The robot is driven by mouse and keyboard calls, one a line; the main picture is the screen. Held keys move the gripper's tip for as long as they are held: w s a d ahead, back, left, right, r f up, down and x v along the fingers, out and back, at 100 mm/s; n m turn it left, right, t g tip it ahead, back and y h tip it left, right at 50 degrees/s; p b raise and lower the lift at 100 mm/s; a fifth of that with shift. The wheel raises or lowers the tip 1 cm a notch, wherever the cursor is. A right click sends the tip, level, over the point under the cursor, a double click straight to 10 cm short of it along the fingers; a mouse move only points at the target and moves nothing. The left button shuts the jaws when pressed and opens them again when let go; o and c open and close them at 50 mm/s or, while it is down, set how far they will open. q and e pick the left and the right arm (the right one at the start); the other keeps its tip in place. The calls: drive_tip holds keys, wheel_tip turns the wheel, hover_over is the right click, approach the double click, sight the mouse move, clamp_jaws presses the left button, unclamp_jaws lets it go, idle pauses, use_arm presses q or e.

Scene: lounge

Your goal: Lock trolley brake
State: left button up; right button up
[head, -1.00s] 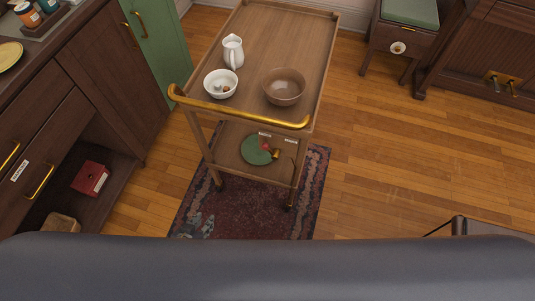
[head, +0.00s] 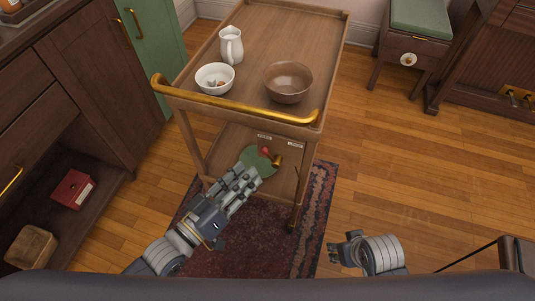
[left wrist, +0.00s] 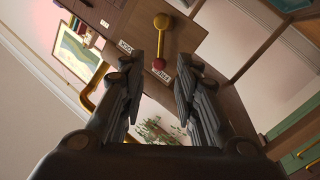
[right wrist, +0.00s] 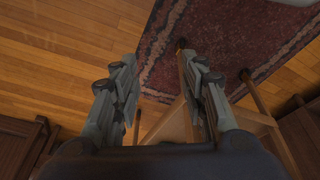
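The wooden trolley (head: 255,55) stands on the rug with a gold push handle (head: 235,107) along its near edge. Below the handle is the brake lever, gold with a red end (head: 266,152). The lever also shows in the left wrist view (left wrist: 161,42), on a brown panel between two small white labels whose text I cannot read surely. My left gripper (head: 252,170) is open in front of the lower shelf, close to the lever; the lever appears beyond its fingers, apart from them. My right gripper (head: 335,249) is open and empty, low to the right of the trolley.
A white jug (head: 231,46), a white bowl (head: 215,78) and a brown bowl (head: 288,82) stand on the trolley top. A red box (head: 72,189) sits in the left cabinet.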

sight(268, 153)
use_arm(q)
drive_tip(key=b+x, duration=0.1)
drive_tip(key=x, duration=0.8)
drive_tip(key=shift+d, duration=0.1)
use_arm(e)
drive_tip(key=v, duration=0.4)
drive_tip(key=shift+w+r, duration=0.1)
drive_tip(key=shift+r, duration=0.25)
use_arm(q)
drive_tip(key=shift+c, duration=0.4)
clamp_jaws()
use_arm(e)
drive_tip(key=shift+d, duration=0.1)
